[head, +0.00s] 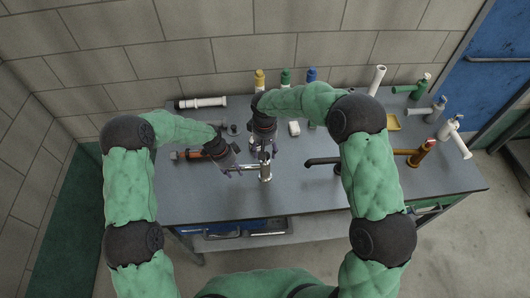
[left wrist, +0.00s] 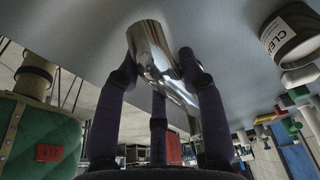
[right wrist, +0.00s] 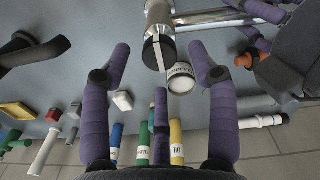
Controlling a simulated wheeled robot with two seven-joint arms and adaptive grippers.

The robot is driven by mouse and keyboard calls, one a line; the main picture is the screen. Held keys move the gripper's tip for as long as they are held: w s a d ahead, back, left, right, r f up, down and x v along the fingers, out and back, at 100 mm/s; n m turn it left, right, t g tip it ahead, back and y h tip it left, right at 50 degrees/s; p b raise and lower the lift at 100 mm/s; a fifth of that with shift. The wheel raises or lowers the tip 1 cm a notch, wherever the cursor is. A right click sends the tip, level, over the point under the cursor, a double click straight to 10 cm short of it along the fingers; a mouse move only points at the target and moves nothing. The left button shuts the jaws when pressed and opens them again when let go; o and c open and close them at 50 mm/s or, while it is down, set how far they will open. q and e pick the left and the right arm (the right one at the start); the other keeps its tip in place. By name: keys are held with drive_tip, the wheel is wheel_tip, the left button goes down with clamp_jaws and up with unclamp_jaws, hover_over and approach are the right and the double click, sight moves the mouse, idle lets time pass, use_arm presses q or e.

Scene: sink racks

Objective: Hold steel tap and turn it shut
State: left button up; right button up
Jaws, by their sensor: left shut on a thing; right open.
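The steel tap (head: 265,172) stands upright on the grey worktop, its shiny pipe reaching to the left. My left gripper (head: 236,172) is at that pipe; in the left wrist view its purple fingers (left wrist: 160,72) are shut around the shiny steel (left wrist: 150,45). My right gripper (head: 264,152) is above and behind the tap. In the right wrist view its fingers (right wrist: 160,65) are spread wide and empty. The tap's dark top with a white stripe (right wrist: 157,52) lies between and just beyond them, apart from both. The exact finger contact on the pipe is partly hidden.
A white jar (right wrist: 180,78) stands close behind the tap. A black tap (head: 322,161) stands to the right and a copper one (head: 420,153) farther right. Several bottles, including a yellow-topped one (head: 259,80), line the back. A white pipe (head: 201,103) lies back left.

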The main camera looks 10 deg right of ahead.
wheel_tip(320, 180, up, 10)
drive_tip(key=shift+f, duration=0.15)
idle(0.3)
use_arm(q)
drive_tip(key=o, duration=1.1)
drive_tip(key=shift+o, duration=0.2)
drive_tip(key=shift+r, duration=0.1)
drive_tip(key=v, duration=1.1)
drive_tip(key=shift+a+r, duration=0.15)
drive_tip(key=shift+r, duration=0.2)
